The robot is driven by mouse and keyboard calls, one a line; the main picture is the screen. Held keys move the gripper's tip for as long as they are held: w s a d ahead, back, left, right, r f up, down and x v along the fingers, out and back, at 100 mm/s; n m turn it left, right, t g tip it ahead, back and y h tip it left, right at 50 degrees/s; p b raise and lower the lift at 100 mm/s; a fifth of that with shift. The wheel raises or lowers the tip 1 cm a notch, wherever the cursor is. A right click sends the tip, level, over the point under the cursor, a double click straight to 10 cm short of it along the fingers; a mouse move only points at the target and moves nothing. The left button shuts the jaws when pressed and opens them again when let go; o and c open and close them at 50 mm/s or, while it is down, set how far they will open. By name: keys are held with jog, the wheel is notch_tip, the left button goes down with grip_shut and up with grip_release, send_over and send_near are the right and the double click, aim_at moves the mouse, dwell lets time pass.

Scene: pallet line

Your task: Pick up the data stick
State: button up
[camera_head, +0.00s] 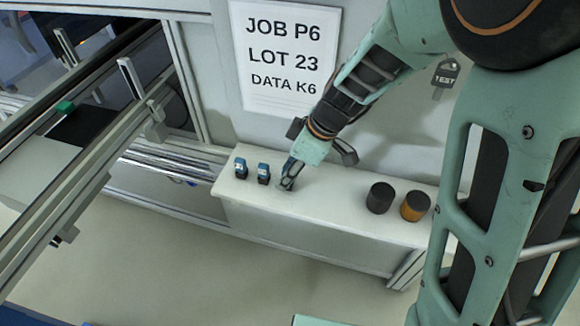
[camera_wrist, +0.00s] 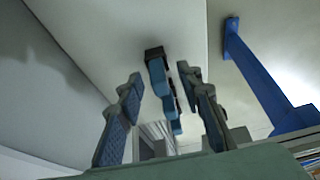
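My gripper (camera_head: 289,181) points down at the shelf, just right of the right stick. In the wrist view my gripper (camera_wrist: 160,76) has its two fingers spread apart. Blue stick shapes with a dark end (camera_wrist: 158,75) show in the gap between the fingers, one partly behind another. Neither finger visibly touches them. I cannot tell their exact depth from the fingertips.
A dark cylinder (camera_head: 380,197) and an orange cylinder with a dark top (camera_head: 415,206) stand further right on the shelf. Metal rails (camera_head: 120,130) run at the left.

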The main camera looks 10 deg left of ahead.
jog(key=shift+c, duration=0.6)
grip_shut()
